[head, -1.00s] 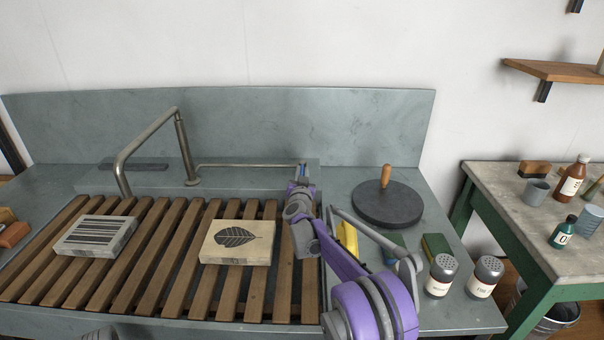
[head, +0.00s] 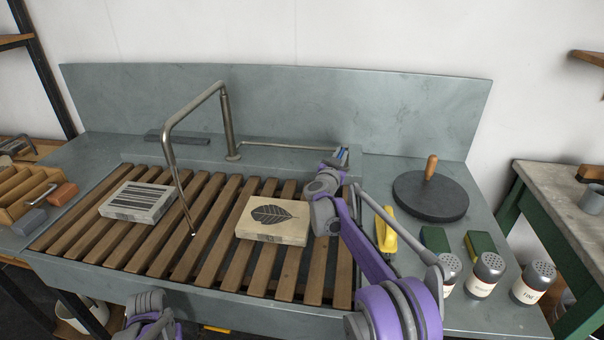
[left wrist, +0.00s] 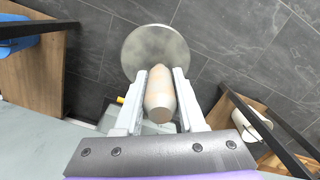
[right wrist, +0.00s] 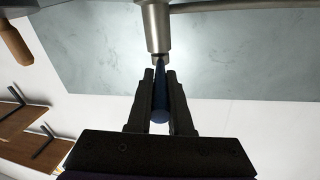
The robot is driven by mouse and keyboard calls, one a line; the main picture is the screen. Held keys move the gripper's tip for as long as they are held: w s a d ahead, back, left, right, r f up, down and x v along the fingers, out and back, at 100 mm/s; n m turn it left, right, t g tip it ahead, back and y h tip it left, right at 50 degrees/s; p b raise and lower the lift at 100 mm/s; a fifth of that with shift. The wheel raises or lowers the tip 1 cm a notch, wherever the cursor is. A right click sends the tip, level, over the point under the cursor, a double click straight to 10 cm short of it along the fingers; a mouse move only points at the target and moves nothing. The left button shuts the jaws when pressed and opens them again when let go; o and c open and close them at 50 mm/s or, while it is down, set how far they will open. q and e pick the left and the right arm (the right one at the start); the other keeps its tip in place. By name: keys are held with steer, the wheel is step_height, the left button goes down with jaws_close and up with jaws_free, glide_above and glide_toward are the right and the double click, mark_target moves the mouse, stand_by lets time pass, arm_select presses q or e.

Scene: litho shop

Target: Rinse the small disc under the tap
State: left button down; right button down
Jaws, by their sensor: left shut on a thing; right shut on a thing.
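The small disc (left wrist: 150,50) is round and grey with a pale wooden handle (left wrist: 160,95). My left gripper (left wrist: 158,88) is shut on that handle in the left wrist view, with dark floor tiles beyond the disc. In the head view only part of my left arm shows at the bottom edge; the disc is out of sight there. My right gripper (head: 342,160) is shut on the blue tap lever (right wrist: 160,100) at the back right of the sink.
Two printing stones, one striped (head: 138,201) and one with a leaf (head: 272,220), lie on the wooden slats (head: 150,258). A large dark disc (head: 430,198), a yellow object (head: 386,232) and several shakers (head: 485,275) stand right of the rack. The slats between the stones are clear.

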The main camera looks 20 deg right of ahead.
steer(key=shift+a, duration=0.1)
steer(key=c, duration=0.8)
jaws_free()
steer(key=shift+c, duration=0.2)
steer(key=v, duration=1.2)
steer(key=shift+w+a, duration=0.1)
steer(key=shift+a, duration=0.05)
